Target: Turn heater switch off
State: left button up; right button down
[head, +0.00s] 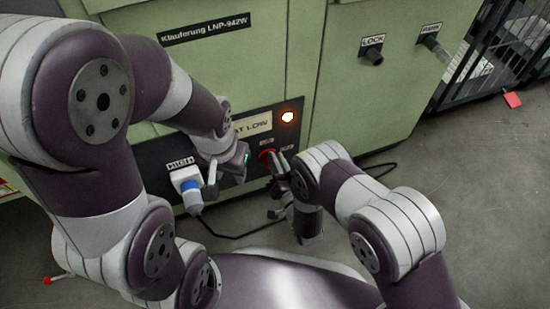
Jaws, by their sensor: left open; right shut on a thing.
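The heater switch (267,154) is a red knob on the dark control panel of a green machine, below a lit orange lamp (288,116). My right gripper (277,162) is at this switch, its fingers shut on it; the fingers partly cover the knob, so its turned position cannot be read. My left gripper (228,172) is open in front of the panel, left of the switch and right of the socket. My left forearm hides part of the panel label.
Two dark knobs, one marked LOCK (372,51), are on the cabinet above right. A black fence (490,50) stands at far right, with a red object (512,100).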

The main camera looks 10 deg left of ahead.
jog(key=m, duration=0.2)
jog(key=m+p, duration=0.1)
jog(key=m, duration=0.3)
jog(key=shift+w+d+f+m+p, duration=0.3)
jog(key=shift+d+f+p, duration=0.1)
jog(key=m, duration=0.3)
jog(key=f+m, duration=0.1)
jog(key=m, duration=0.1)
jog(key=shift+w+d+f+m+p, duration=0.1)
jog(key=shift+d+f+m+p, duration=0.05)
jog(key=shift+m+p, duration=0.25)
jog(key=c, duration=1.1)
grip_release()
